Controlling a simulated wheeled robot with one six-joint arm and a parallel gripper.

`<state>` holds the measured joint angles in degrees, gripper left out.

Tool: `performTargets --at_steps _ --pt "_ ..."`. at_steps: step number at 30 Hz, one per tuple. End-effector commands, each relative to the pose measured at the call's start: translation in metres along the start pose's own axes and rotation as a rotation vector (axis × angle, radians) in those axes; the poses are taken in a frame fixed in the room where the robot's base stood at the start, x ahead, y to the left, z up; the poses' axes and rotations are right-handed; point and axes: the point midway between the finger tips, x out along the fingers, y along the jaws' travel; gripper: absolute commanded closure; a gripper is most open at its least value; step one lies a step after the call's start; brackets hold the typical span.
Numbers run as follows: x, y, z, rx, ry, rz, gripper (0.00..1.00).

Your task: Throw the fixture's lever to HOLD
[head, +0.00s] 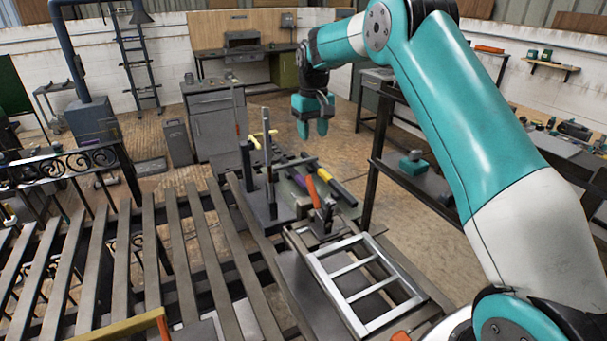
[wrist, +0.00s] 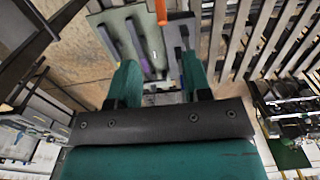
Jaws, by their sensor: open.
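A dark clamp-like fixture (head: 322,217) stands at the near end of the bench, behind a pale metal frame. An orange-handled lever (head: 312,190) rises from it, leaning up and to the left. An orange handle (wrist: 178,16) also shows at the top of the wrist view, beyond the fingers. No HOLD marking can be read. My gripper (head: 313,128) hangs fingers down in the air, above and behind the lever in the picture, apart from it. In the wrist view my gripper (wrist: 160,62) has its two green fingers spread, with nothing held between them.
A yellow-ended dark bar (head: 342,192) lies right of the lever. An upright grey post (head: 268,155) stands to its left. The pale ladder-like frame (head: 340,270) lies in front. A scroll gate panel (head: 65,160) and dark slats fill the left. A dark shelf (head: 400,180) stands right.

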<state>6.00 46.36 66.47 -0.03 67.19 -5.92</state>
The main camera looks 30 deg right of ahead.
Motion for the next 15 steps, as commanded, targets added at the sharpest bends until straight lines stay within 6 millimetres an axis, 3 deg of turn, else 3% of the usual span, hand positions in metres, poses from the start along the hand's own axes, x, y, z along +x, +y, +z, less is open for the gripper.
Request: performTargets --at_steps 7,15 --pt "0.021 0.003 0.001 0.005 -0.004 0.0 0.55" --pt "0.08 0.005 0.002 0.006 -0.004 0.0 0.55"
